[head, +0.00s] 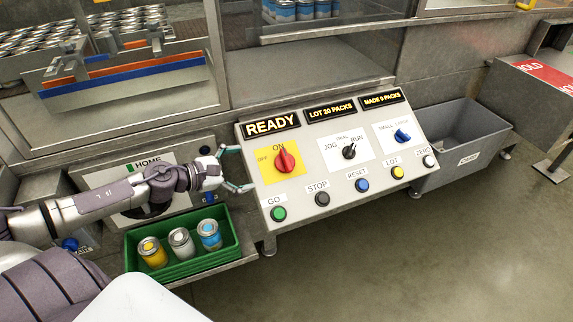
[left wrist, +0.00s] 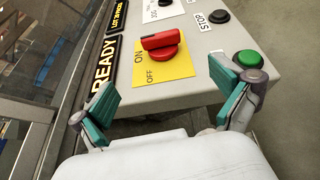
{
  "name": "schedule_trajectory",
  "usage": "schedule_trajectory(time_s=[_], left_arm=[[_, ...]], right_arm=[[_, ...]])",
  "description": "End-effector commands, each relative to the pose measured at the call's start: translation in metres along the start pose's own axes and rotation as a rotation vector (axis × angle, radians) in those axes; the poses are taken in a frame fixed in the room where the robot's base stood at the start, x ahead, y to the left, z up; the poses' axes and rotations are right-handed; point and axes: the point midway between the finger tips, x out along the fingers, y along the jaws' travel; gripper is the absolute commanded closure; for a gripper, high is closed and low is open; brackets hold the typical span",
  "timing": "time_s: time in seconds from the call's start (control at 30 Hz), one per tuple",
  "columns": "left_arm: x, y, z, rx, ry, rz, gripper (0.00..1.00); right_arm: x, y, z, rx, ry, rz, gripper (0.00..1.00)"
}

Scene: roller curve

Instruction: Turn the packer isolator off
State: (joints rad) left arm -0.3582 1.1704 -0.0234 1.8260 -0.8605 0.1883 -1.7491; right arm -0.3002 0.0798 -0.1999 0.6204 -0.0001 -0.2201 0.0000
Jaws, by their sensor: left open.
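The packer isolator is a red rotary handle (head: 286,160) on a yellow plate (head: 268,174) at the left of the sloping control panel. Its plate is marked ON at the top and OFF at the left; the handle stands upright, in line with ON. It also shows in the left wrist view as a red handle (left wrist: 160,40) beyond the fingertips. My left gripper (head: 244,169) is open and empty at the panel's left edge, just left of the yellow plate and apart from the handle. In the left wrist view its fingers (left wrist: 163,78) are spread wide. My right gripper is not in view.
The panel (head: 325,180) also carries a JOG/RUN selector (head: 349,151), a blue selector (head: 402,135) and a row of buttons, with a green GO button (head: 278,213). A lit READY sign (head: 271,124) sits above. A green crate (head: 185,268) with three cans stands below my left arm.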

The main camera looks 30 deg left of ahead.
Motion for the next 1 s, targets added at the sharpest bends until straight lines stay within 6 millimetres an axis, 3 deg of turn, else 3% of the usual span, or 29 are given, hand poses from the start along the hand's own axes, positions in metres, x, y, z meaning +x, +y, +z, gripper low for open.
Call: schedule_trajectory(time_s=[0.23, 0.47, 1.0], left_arm=[[0.009, -0.001, 0.009, 0.069, -0.01, -0.018, 0.0], [0.033, 0.001, 0.011, 0.065, -0.011, -0.015, 0.0], [0.121, -0.002, 0.01, 0.062, -0.009, -0.016, 0.0]], right_arm=[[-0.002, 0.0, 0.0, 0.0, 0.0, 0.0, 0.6], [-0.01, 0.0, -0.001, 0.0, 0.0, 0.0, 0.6], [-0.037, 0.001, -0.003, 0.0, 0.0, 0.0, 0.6]])
